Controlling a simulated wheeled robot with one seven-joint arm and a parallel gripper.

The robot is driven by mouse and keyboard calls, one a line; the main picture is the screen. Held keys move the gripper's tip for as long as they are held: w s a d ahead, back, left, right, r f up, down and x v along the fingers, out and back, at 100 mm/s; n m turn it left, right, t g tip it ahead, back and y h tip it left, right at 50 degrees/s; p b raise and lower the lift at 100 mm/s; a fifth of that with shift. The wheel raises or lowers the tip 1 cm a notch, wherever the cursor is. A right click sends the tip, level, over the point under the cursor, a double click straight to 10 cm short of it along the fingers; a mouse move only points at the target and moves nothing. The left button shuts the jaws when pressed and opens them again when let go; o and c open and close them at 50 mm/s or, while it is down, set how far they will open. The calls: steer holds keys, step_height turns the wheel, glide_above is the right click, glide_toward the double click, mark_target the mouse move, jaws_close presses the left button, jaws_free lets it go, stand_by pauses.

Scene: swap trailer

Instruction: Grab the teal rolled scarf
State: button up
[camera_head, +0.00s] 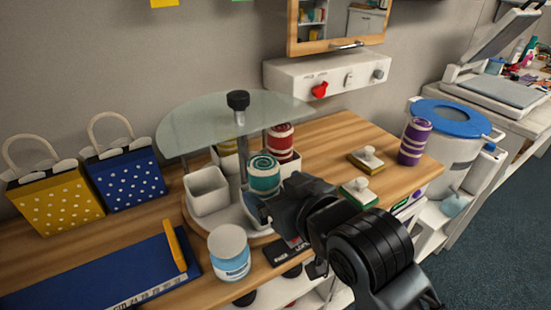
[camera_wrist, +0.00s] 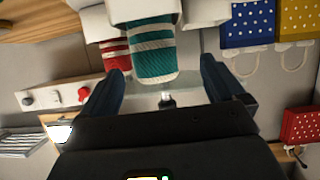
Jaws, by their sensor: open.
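The teal rolled scarf (camera_head: 264,174), with white stripes, stands upright in a white square cup on the round carousel (camera_head: 203,220) under a glass top (camera_head: 190,125). My gripper (camera_head: 262,212) is at the carousel's front, close to the teal scarf, with the arm coming from the lower right. In the wrist view the teal scarf (camera_wrist: 152,55) shows upside down, between and beyond the two open fingers of my gripper (camera_wrist: 163,80). The fingers do not appear to touch it; the exact gap is unclear. My gripper hides part of the scarf's cup in the head view.
A red striped roll (camera_head: 280,138) stands behind the teal one, and a yellow roll (camera_head: 227,147) behind the carousel's post (camera_head: 241,150). A white jar (camera_head: 229,252) stands in front.

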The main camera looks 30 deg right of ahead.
mark_target(272, 176)
steer(key=w, duration=0.2)
steer(key=w+d, duration=0.1)
steer(key=shift+w, duration=0.35)
steer(key=shift+p+x, duration=0.65)
steer(key=shift+x, duration=2.1)
steer(key=shift+c, duration=0.2)
steer(key=shift+r, duration=0.1)
steer(key=c, duration=1.1)
